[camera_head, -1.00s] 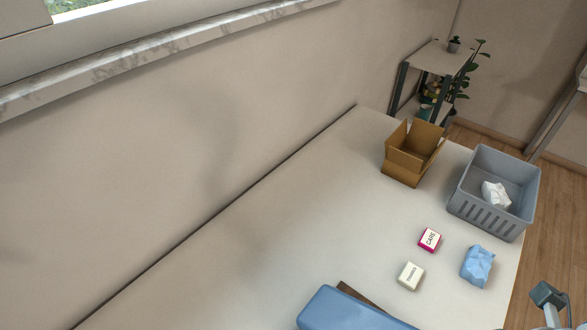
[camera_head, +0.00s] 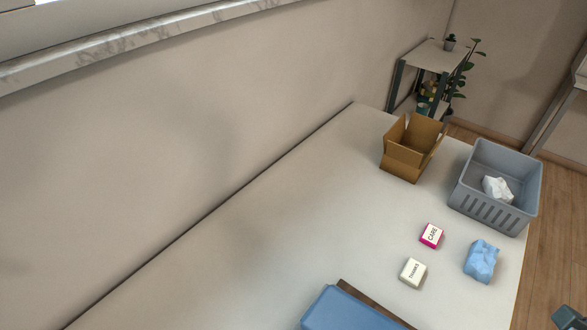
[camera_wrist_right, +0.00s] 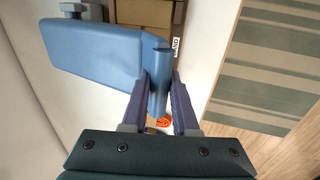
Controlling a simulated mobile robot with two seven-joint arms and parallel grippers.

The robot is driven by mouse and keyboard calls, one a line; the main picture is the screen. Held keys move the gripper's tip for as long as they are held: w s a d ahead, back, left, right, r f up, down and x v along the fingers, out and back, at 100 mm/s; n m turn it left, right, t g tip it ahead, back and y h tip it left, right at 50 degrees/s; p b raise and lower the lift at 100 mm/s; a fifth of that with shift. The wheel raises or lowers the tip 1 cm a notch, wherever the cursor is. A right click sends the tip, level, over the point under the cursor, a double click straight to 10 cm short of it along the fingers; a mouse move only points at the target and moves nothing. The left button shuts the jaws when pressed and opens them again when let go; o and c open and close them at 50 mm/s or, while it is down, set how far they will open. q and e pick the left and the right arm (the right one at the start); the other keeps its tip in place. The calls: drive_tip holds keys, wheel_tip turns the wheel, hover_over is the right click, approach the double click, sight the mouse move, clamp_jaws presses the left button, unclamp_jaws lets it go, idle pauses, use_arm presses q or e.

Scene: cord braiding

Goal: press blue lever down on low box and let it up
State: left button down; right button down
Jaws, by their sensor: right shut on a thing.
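The blue lever (camera_head: 345,311) shows as a broad blue slab at the bottom edge of the head view, cut off by the frame. A dark brown edge (camera_head: 372,301), perhaps of the low box, shows along its far side. In the right wrist view the blue lever (camera_wrist_right: 95,50) spans the upper left and ends in a rounded upright part. My right gripper (camera_wrist_right: 160,112) is shut around that rounded end, one finger on each side. How far down the lever is I cannot tell. My left gripper is not in view.
A cream block (camera_head: 413,271), a pink-edged block (camera_head: 431,235) and a crumpled blue thing (camera_head: 481,261) lie on the pale table (camera_head: 290,240). An open cardboard box (camera_head: 408,160) and a grey crate (camera_head: 490,210) stand farther back. The table's left part is clear.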

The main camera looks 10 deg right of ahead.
wheel_tip(320, 180, down, 6)
drive_tip(key=s+d+b, duration=0.1)
drive_tip(key=s+b, duration=0.1)
drive_tip(key=b, duration=0.2)
drive_tip(key=shift+d+r+b, duration=0.2)
drive_tip(key=shift+d+b, duration=0.05)
drive_tip(key=shift+b, duration=0.1)
drive_tip(key=shift+f, duration=0.1)
drive_tip(key=f+b, duration=0.1)
drive_tip(key=f, duration=0.1)
drive_tip(key=f+b, duration=0.4)
drive_tip(key=shift+s+d, duration=0.3)
drive_tip(key=shift+r, duration=0.1)
